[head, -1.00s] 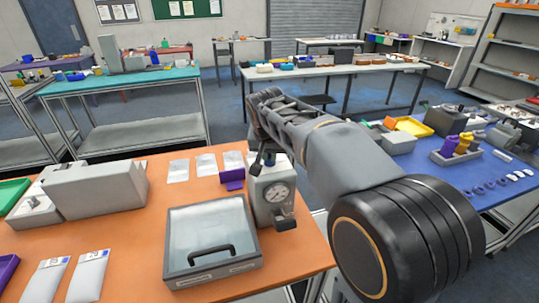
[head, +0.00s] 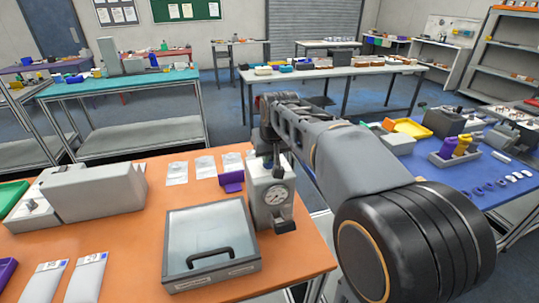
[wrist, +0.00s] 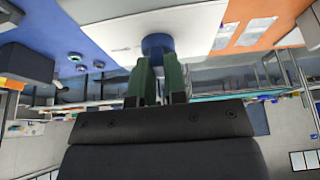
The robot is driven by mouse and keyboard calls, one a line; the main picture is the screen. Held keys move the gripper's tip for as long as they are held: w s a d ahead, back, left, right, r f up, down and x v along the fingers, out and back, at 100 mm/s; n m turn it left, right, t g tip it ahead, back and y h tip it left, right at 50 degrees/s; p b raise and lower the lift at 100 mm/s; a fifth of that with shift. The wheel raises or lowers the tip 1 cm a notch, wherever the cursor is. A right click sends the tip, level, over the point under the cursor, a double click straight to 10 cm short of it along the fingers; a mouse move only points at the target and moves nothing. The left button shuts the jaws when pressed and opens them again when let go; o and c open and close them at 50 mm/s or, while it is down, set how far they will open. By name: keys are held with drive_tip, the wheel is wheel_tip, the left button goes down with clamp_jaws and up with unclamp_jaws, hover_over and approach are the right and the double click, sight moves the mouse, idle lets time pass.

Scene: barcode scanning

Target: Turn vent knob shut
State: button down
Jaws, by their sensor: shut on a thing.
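The blue vent knob (wrist: 157,42) sits on a pale, flat face of the vented unit in the wrist view. My gripper (wrist: 157,62) has its two green fingers closed on either side of the knob. The grey unit with a round gauge (head: 271,193) stands at the right edge of the orange bench in the head view. The knob and my fingertips are hidden in the head view, behind the unit and my arm. The knob's turn angle cannot be read.
A lidded tray with a black handle (head: 212,246) stands just left of the gauge unit. A purple holder (head: 231,181) and several white packets are behind it. The blue bench (head: 425,172) with bins lies to the right, across a gap.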

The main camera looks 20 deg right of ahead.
drive_tip(key=shift+s+f, duration=0.1)
drive_tip(key=shift+f, duration=0.2)
drive_tip(key=c, duration=1.2)
unclamp_jaws()
drive_tip(key=shift+o, duration=0.2)
drive_tip(key=shift+r, duration=0.3)
drive_tip(key=shift+r, duration=0.3)
drive_tip(key=v, duration=1.3)
drive_tip(key=s+f, duration=0.7)
drive_tip(key=f, duration=0.4)
drive_tip(key=s+f, duration=0.7)
drive_tip(key=f, duration=0.4)
drive_tip(key=shift+a+g, duration=0.25)
drive_tip(key=shift+g, duration=0.15)
